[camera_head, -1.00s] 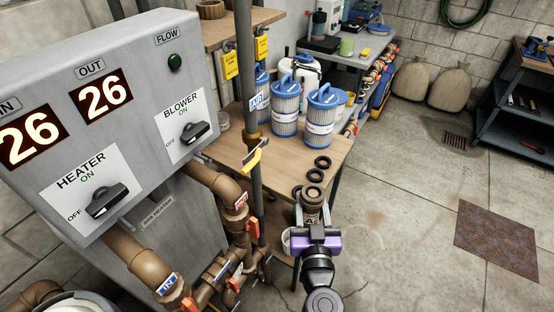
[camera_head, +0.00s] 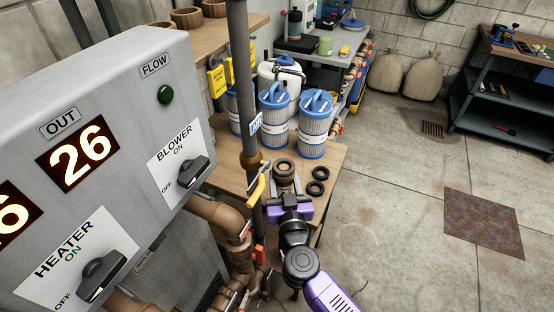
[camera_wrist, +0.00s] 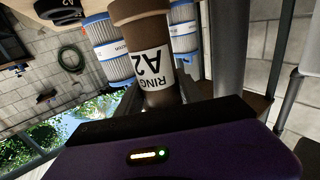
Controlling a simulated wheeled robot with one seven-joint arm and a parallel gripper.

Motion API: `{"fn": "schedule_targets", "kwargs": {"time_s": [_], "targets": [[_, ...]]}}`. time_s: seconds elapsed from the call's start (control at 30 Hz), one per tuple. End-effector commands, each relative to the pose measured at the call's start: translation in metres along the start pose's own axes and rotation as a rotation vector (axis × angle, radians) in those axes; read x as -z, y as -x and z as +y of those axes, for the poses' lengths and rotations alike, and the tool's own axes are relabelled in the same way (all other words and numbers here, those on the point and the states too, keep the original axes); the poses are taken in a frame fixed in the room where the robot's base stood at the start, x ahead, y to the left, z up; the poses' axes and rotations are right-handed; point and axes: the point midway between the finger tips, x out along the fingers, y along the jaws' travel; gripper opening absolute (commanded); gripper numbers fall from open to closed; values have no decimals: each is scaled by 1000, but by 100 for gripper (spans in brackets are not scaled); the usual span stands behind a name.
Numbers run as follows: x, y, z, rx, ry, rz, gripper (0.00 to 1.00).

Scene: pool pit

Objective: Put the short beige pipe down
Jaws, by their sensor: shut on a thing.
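The short beige pipe (camera_wrist: 146,55) stands out large in the wrist view, with a white label reading "RING A2". Its round open top (camera_head: 285,170) shows in the head view over the wooden table. My gripper (camera_head: 287,190) is shut on the pipe, at the near side of the table.
The wooden table (camera_head: 232,178) holds several blue-and-white filter cartridges (camera_head: 314,128) behind the pipe. Two black rings (camera_head: 318,180) lie just right of it. A vertical grey pipe with a yellow-handled valve (camera_head: 257,188) and the heater panel (camera_head: 110,150) stand close on the left.

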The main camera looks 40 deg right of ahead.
Motion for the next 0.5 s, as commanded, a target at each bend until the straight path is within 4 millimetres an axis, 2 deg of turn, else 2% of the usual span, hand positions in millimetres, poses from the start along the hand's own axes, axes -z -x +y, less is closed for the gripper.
{"fn": "schedule_targets", "kwargs": {"time_s": [0.1, 0.3, 0.5], "targets": [[2, -31, 0, -2, -1, 4, 0], [1, -76, 0, -1, -2, 3, 0], [1, -98, 0, -1, 1, 2, 0]]}}
